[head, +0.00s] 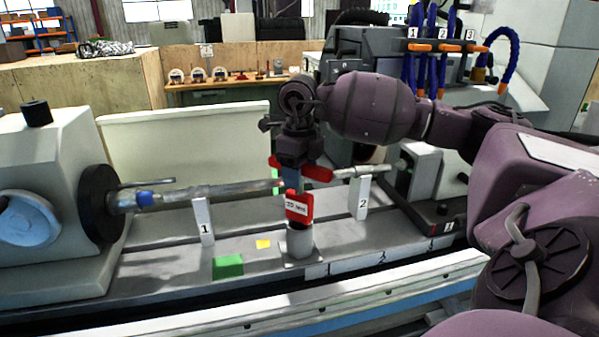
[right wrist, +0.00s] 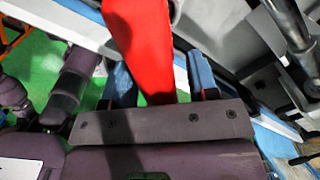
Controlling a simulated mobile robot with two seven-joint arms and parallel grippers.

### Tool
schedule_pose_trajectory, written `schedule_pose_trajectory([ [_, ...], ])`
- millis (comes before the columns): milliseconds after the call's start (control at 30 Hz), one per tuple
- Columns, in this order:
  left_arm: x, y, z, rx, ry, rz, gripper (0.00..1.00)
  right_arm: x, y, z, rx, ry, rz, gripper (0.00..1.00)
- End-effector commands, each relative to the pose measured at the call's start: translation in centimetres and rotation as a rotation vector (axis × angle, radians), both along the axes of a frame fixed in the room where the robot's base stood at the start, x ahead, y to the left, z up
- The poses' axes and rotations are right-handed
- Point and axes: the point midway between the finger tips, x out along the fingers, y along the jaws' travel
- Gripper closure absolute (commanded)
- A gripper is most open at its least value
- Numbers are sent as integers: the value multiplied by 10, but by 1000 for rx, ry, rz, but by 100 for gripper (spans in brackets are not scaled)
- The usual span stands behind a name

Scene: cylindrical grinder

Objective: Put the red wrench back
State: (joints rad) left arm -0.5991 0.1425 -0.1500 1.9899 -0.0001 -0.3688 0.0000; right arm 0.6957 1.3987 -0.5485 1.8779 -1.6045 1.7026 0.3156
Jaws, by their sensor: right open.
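The red wrench (head: 298,207), with a white label on its face, stands upright at a grey cylindrical holder (head: 299,242) on the machine bed. Where its lower end sits is hidden. My right gripper (head: 292,184) is directly above it, pointing down. In the right wrist view, the gripper (right wrist: 158,82) has its blue-padded fingers apart, with the red wrench (right wrist: 142,42) running between them. Gaps show beside the red body, so it is not clamped. My left gripper is not in view.
A long shaft (head: 210,190) runs horizontally behind the wrench. White plates marked 1 (head: 204,222) and 2 (head: 363,197) stand on either side. A green block (head: 228,267) and a yellow piece (head: 263,244) lie on the bed to the left. Blue hoses (head: 432,60) hang at upper right.

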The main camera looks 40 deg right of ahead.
Motion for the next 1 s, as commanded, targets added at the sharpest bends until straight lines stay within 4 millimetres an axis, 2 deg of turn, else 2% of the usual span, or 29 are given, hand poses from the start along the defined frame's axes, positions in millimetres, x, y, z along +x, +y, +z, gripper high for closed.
schedule_pose_trajectory([
  [167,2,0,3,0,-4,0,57,0,0,7,0,-2,0,46],
  [267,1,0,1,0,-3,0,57,1,0,19,0,-4,-1,46],
  [700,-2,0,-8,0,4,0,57,1,0,100,0,-4,0,46],
  [833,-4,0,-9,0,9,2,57,1,0,114,1,-3,0,46],
  [1000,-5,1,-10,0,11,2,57,1,0,122,-1,-1,0,46],
])
